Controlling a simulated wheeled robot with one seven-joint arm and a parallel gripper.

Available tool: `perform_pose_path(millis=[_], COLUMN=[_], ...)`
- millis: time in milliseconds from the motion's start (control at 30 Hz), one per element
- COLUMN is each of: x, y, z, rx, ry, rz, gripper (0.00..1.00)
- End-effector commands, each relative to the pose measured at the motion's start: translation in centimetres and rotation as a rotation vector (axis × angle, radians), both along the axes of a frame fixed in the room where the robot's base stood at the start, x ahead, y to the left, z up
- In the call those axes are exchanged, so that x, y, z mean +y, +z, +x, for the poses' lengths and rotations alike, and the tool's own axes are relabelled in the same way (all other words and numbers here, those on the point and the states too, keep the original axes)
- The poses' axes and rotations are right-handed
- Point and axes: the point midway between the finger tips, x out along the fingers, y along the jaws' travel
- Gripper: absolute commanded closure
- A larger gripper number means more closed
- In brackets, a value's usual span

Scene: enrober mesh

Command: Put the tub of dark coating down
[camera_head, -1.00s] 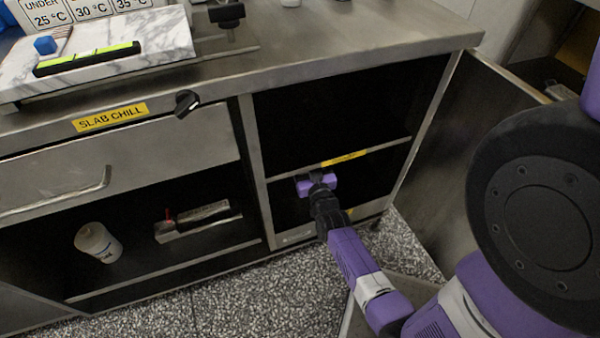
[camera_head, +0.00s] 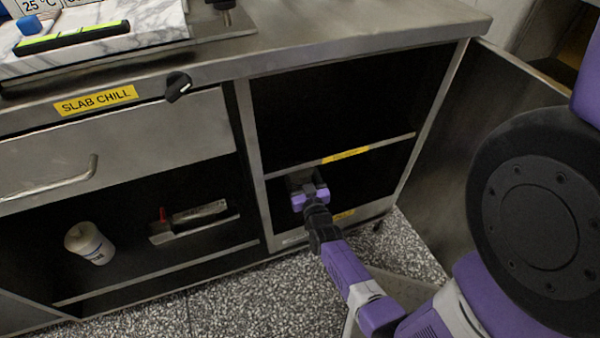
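My gripper (camera_head: 305,184) is inside the lower right compartment of the steel cabinet (camera_head: 259,185), below its middle shelf edge. Its purple body and black wrist show, but its fingers point away into shadow. A dark grey shape shows just beyond it; I cannot tell whether this is the fingers or the tub of dark coating. No tub of dark coating can be made out clearly. Whether the gripper is open or shut is hidden.
A cabinet door (camera_head: 480,150) stands open at the right. A white labelled jar (camera_head: 88,243) and a metal tool with a red part (camera_head: 190,222) are in the left compartment. A marble slab (camera_head: 120,30) lies on the worktop. The upper right compartment looks dark and empty.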

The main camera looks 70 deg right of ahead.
Motion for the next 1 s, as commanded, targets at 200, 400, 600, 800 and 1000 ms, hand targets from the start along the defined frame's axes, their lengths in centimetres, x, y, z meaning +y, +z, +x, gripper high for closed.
perform_pose_path(millis=[200, 400, 600, 800, 1000], x=[0.0, 0.0, 0.0, 1.2, 4.6], y=[-0.3, -0.3, -0.2, 0.1, 0.1], z=[0.0, 0.0, 0.0, -0.8, -3.2], rx=[0.000, 0.000, 0.000, 0.001, 0.002], ry=[0.000, 0.000, 0.000, 0.001, 0.001], rz=[0.000, 0.000, 0.000, 0.003, 0.005], gripper=[0.25, 0.09, 0.09, 0.09, 0.09])
